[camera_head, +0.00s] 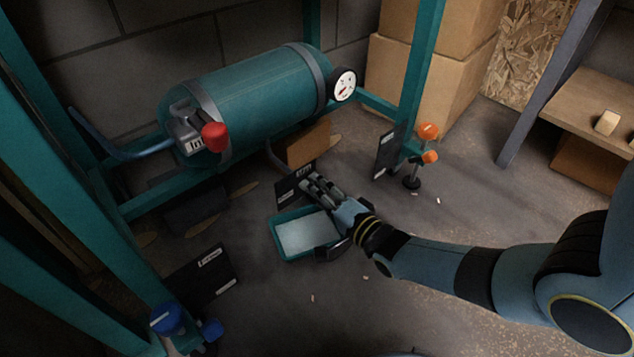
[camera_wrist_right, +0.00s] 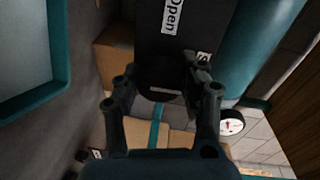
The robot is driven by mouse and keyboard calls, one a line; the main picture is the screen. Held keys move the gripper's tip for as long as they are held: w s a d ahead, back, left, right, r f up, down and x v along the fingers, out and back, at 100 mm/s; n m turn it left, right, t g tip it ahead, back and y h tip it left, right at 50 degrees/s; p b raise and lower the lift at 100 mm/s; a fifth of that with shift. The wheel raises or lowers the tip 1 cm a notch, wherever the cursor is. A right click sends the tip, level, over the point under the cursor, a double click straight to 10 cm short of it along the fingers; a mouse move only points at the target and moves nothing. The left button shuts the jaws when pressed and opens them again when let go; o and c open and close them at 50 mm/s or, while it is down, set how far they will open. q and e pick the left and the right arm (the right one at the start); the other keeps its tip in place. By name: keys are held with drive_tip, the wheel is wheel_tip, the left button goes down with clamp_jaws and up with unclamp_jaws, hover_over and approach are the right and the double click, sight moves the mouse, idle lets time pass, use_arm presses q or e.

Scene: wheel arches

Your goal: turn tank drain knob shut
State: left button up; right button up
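The teal tank (camera_head: 265,85) lies across the frame at the upper left of the head view. Its drain pipe (camera_head: 275,158) comes down below it to a black plate (camera_head: 290,188). My right gripper (camera_head: 312,182) is at this plate, under the tank. In the right wrist view the plate (camera_wrist_right: 168,40) carries an "Open" label and a second, partly hidden label. A dark round knob (camera_wrist_right: 160,76) shows in front of it, between the spread fingers of my right gripper (camera_wrist_right: 162,84). I cannot tell whether the fingers touch it. My left gripper is out of view.
A teal tray (camera_head: 308,236) lies below my right wrist. A red knob (camera_head: 214,136) and a gauge (camera_head: 344,84) are on the tank. Orange knobs (camera_head: 428,131) stand right of the frame post, blue knobs (camera_head: 168,319) at lower left. Boxes (camera_head: 455,75) stand behind.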

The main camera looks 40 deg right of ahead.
drive_tip(key=o, duration=0.4)
drive_tip(key=shift+o, duration=0.2)
drive_tip(key=s+r, duration=0.1)
drive_tip(key=s, duration=1.1)
drive_tip(key=shift+d, duration=0.35)
